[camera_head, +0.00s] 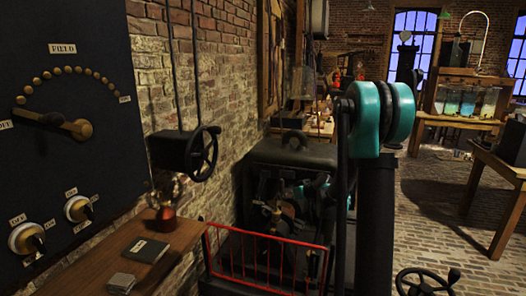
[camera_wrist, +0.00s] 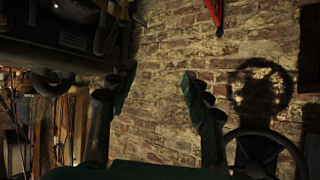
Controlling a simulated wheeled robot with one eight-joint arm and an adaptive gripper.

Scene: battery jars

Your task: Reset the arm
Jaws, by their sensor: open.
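My gripper (camera_wrist: 158,88) shows in the wrist view with its two dark fingers spread wide apart. It is open, and nothing is between the fingers except the brick wall behind. In the head view my arm's upright links and teal joint stand right of the middle. I cannot make out my gripper clearly there, among the dark machine parts.
A dark machine (camera_head: 300,155) stands against the brick wall (camera_head: 225,75), behind a red railing (camera_head: 265,260). A wall handwheel (camera_head: 202,152) and a wooden shelf (camera_head: 95,262) are at left. A table with several glass jars (camera_head: 468,103) stands at right; brick floor (camera_head: 430,190) is clear before it.

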